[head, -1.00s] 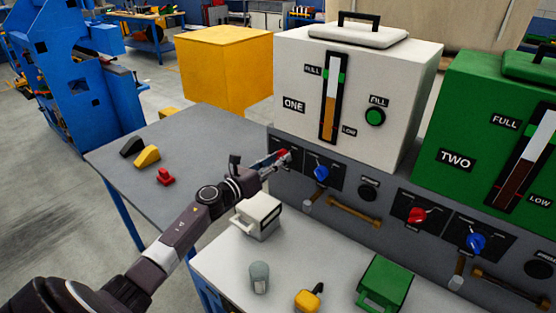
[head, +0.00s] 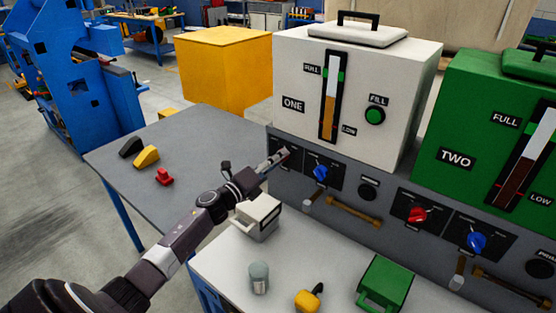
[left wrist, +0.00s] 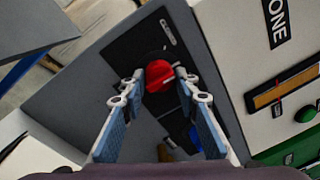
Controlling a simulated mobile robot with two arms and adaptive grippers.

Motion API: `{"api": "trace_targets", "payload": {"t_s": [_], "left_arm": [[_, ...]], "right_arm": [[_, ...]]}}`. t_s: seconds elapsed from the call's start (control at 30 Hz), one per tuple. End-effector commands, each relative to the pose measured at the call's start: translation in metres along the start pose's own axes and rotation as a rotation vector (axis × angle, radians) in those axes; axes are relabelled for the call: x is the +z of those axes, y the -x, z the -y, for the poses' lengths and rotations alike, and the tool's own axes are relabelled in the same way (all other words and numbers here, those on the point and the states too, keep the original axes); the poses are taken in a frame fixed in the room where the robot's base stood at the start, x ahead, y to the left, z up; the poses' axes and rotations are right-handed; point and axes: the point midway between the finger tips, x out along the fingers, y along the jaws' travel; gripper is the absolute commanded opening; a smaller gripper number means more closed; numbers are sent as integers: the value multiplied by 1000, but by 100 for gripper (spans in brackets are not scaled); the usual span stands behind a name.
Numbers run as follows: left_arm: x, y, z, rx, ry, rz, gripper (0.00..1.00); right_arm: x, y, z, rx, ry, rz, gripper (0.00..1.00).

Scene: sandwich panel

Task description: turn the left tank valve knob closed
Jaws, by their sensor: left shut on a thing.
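The white tank marked ONE (head: 350,75) stands on the grey valve panel (head: 330,200), on the left. Its red knob (left wrist: 159,75) shows in the left wrist view between my fingertips, on a black plate. In the head view my left gripper (head: 283,156) reaches the panel's left end and hides most of that knob. The gripper is shut on the red knob, with one finger on each side. Tank ONE's blue knob (head: 320,173) is just to the right. My right gripper is not in view.
The green tank TWO (head: 470,130) stands to the right, with a red knob (head: 417,215) and a blue knob (head: 476,242) below. On the bench in front are a white container (head: 257,217), a grey cup (head: 259,277), a yellow item (head: 308,300) and a green container (head: 385,285).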

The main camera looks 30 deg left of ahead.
Motion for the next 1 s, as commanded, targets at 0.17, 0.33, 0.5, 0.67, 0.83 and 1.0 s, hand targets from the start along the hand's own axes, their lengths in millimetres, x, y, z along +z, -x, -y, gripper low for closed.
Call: {"api": "trace_targets", "payload": {"t_s": [0.17,0.33,0.5,0.67,0.83,1.0], "left_arm": [[0,0,0,-1,170,16,4],[0,0,0,-5,330,29,4],[0,0,0,-9,484,41,4],[-1,0,1,-13,610,51,4],[-1,0,1,-15,717,60,4],[-2,0,0,-16,786,65,4]], "right_arm": [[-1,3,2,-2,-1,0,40],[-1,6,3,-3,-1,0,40],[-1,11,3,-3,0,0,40],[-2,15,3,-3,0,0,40],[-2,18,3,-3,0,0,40],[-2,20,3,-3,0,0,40]]}}
